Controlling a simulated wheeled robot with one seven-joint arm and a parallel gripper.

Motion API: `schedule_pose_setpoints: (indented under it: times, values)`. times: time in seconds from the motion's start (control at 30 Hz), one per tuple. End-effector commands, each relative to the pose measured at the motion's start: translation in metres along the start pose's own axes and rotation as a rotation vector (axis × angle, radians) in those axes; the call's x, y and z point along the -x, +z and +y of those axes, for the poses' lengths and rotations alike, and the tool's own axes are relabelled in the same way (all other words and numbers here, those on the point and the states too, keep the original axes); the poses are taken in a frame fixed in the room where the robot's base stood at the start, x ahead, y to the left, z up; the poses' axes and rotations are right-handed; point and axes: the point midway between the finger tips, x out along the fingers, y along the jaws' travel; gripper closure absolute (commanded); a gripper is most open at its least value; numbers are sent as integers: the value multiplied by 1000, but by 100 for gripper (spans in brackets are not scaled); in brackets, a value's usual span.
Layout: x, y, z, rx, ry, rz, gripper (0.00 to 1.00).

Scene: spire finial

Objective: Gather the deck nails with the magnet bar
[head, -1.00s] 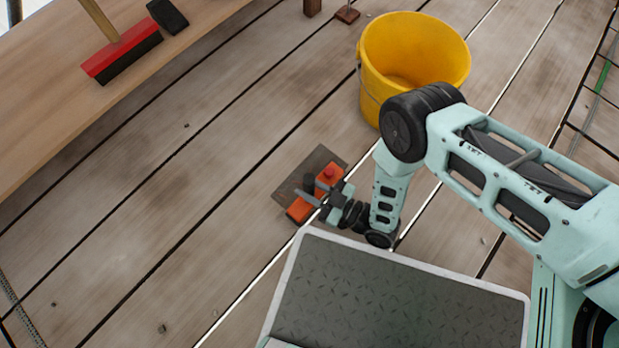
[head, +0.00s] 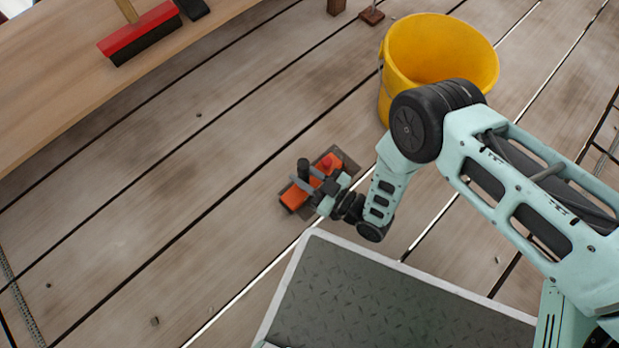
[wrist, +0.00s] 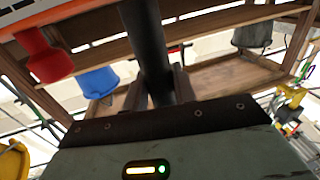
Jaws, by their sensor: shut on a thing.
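The magnet bar (head: 296,196) is an orange bar with a red knob (head: 325,163) and a black upright handle (head: 303,168). My gripper (head: 315,186) is shut on the handle, which also shows between the fingers in the wrist view (wrist: 150,50). A dark square plate (head: 347,160) lies on the deck under the bar and is mostly covered. Whether the bar touches it I cannot tell. Small dark specks lie on the planks, one by the bench side (head: 198,115), one at lower left (head: 154,321); they are too small to identify as nails.
A yellow bucket (head: 395,95) stands beyond my arm. A wooden bench (head: 60,90) at upper left bears a red brush (head: 140,35). Small wooden blocks (head: 372,15) stand at the top. The deck on the left is open. The wrist view shows a blue bucket (wrist: 97,82).

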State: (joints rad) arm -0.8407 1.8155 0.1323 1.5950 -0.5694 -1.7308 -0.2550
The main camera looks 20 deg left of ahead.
Motion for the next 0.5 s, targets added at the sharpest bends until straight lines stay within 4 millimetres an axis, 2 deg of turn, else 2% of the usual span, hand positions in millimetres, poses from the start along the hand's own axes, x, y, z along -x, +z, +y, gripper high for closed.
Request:
schedule_pose_setpoints:
  times: [0.5]
  values:
    - [-35,0,6,1,0,4,100]
